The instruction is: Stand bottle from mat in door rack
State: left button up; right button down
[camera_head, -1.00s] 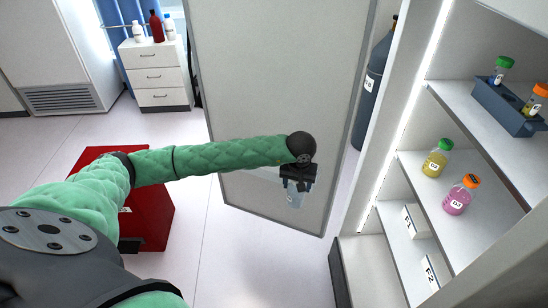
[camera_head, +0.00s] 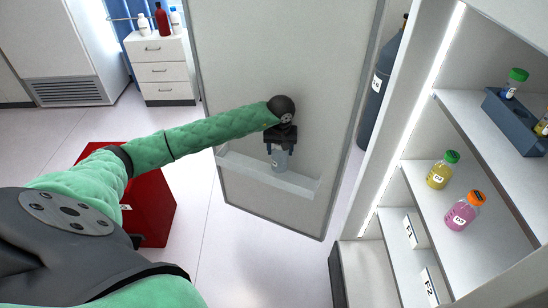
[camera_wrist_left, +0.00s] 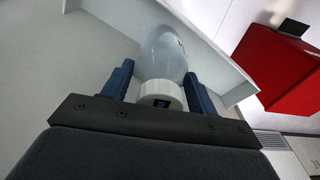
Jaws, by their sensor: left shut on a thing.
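My left gripper (camera_head: 281,152) is shut on a clear bottle (camera_head: 280,163) with a white cap (camera_wrist_left: 160,93). The bottle hangs roughly upright below the fingers, in front of the open door. The door rack (camera_head: 250,175), a pale translucent trough, is fixed low on the door's inner face. The bottle's lower end is at the rack; I cannot tell whether it touches the rack's floor. In the left wrist view the bottle (camera_wrist_left: 162,53) lies beyond the fingers, beside the rack wall (camera_wrist_left: 213,48). The mat and my right gripper are not seen.
The open door (camera_head: 275,60) stands behind the gripper. Right of it is a lit cabinet with shelves holding a yellow bottle (camera_head: 439,175), a pink bottle (camera_head: 461,214) and a blue-grey tube rack (camera_head: 512,118). A red box (camera_head: 150,205) stands on the floor at left.

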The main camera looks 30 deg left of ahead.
aim_at(274, 149)
pick_arm(q)
jog(key=shift+a+f, duration=0.3)
jog(key=shift+a, duration=0.25)
jog(key=shift+a+f, duration=0.3)
jog(key=shift+a, duration=0.25)
jog(key=shift+a+f, duration=0.3)
notch_tip(274, 149, down, 3)
jog(key=shift+d+r, duration=0.1)
jog(key=shift+f, duration=0.5)
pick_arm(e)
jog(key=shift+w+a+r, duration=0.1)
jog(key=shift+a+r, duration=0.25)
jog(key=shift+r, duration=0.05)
